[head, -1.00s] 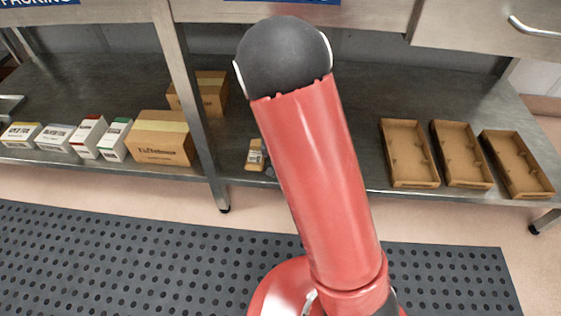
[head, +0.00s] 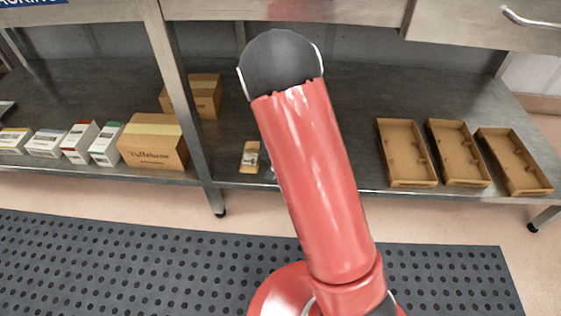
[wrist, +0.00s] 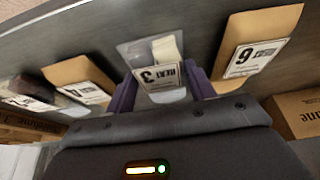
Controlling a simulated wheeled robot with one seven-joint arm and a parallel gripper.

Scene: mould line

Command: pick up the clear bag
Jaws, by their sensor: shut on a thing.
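The clear bag (wrist: 150,52) is in the middle of the wrist view. It is see-through, with a pale cream thing inside and a white label (wrist: 160,77) reading "HEAT 3". My gripper (wrist: 161,86) has its two purple fingers on either side of the bag and is shut on it. Whether the bag is clear of the surface below cannot be told. In the head view my red arm covers the gripper and the bag.
A tan packet (wrist: 262,36) with a white label lies right of the bag, and another tan packet (wrist: 80,80) lies left. Cartons (head: 152,143) stand left on the metal shelf (head: 350,120). Open cardboard trays (head: 406,152) stand right. A table leg (head: 182,105) stands between.

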